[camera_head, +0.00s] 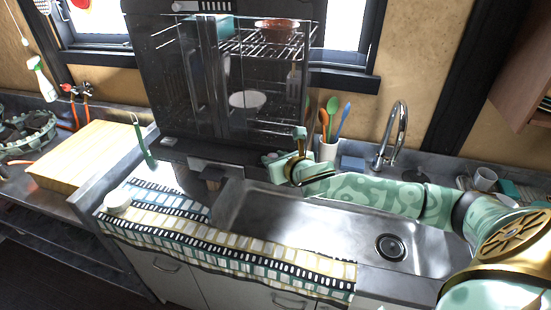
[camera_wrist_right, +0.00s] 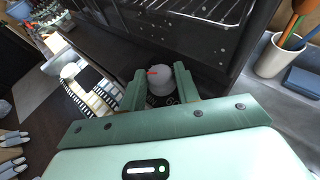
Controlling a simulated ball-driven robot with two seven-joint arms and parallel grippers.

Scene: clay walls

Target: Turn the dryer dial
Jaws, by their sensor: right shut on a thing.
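The dryer (camera_head: 153,60) is a tall black cabinet with clear doors and wire racks, standing behind the sink. Its dial (camera_wrist_right: 160,76) is a pale round knob with a red mark, seen low on the dryer's dark front in the right wrist view. My right gripper (camera_head: 280,161) reaches from the right to the dryer's lower right front. In the wrist view its green fingers (camera_wrist_right: 160,90) are on either side of the dial, shut on it. In the head view the gripper hides the dial. My left gripper is out of view.
The steel sink (camera_head: 300,220) is below my right arm. A tap (camera_head: 396,135) and a pot of utensils (camera_head: 328,149) stand right of the dryer. A patterned cloth (camera_head: 220,242) covers the front edge, with a white cup (camera_head: 117,200) on it.

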